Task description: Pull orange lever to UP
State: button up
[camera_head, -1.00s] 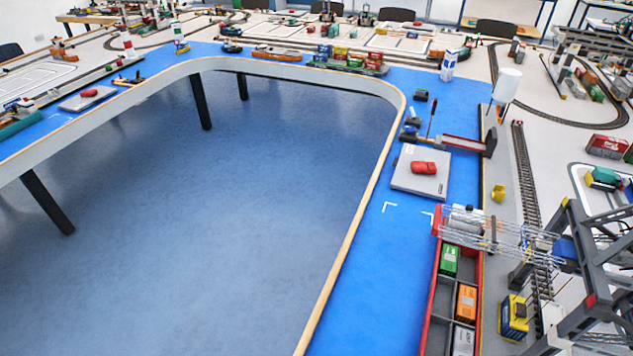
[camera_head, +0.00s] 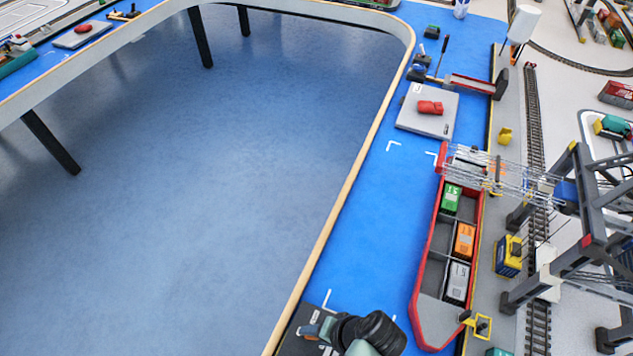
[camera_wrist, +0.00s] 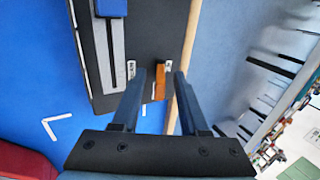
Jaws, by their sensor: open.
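The orange lever (camera_wrist: 160,81) stands on a dark control panel (camera_wrist: 148,38) near its edge, with small white labels close by. In the wrist view it appears between the two fingers of my gripper (camera_wrist: 159,74), closer to the right finger. The fingers are open, and I cannot tell how far above the lever they are. In the head view the dark panel (camera_head: 296,344) shows at the bottom edge, with my dark wrist beside and partly over it. The lever's labels are too small to read.
The panel also carries a grey slide track with a blue block (camera_wrist: 111,7). A wooden table edge (camera_wrist: 186,70) runs right beside the panel, with open floor beyond.

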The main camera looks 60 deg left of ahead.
grip_shut()
